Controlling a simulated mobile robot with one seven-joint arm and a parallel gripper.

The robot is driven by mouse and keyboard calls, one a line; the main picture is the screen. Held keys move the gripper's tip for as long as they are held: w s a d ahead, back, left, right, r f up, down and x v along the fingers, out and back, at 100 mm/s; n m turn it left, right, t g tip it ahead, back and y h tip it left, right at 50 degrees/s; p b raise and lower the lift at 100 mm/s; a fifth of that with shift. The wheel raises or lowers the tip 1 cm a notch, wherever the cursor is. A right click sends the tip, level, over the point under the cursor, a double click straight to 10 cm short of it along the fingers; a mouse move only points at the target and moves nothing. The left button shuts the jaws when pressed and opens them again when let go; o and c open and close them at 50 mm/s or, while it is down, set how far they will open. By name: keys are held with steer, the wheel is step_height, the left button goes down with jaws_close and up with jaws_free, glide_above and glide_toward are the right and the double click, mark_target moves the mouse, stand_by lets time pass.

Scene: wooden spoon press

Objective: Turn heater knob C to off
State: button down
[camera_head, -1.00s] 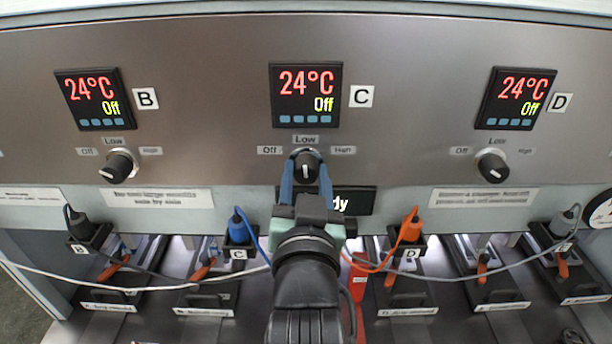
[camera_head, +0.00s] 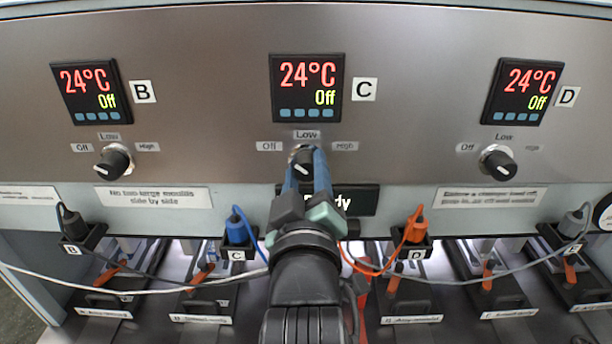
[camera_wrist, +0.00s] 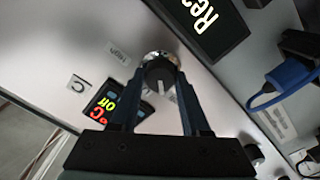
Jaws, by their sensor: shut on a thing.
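Heater knob C (camera_head: 302,157) is a round black knob with a white pointer line, below the C display (camera_head: 307,87). Its pointer is tilted to the upper left, between the Low label (camera_head: 306,134) and the Off label (camera_head: 269,146). My gripper (camera_head: 304,165) is shut on the knob, with one blue finger on each side, and is turned at an angle. In the wrist view, knob C (camera_wrist: 160,75) sits between the two fingertips. The C display reads 24°C and Off. The fingers partly hide the knob's sides.
Knob B (camera_head: 113,162) is to the left and knob D (camera_head: 497,163) to the right, both well clear. Below are a partly hidden dark "Ready" sign (camera_head: 350,201), a blue plug (camera_head: 236,228), an orange plug (camera_head: 414,227) and loose cables.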

steer(key=shift+n, duration=0.8)
steer(key=shift+c, duration=1.9)
jaws_free()
steer(key=shift+s, duration=0.1)
steer(key=shift+s+f+b, duration=0.1)
steer(key=shift+s+b, duration=0.25)
steer(key=shift+b, duration=0.1)
steer(key=s+p, duration=0.4)
steer(key=s, duration=0.3)
steer(key=shift+s+r, duration=0.35)
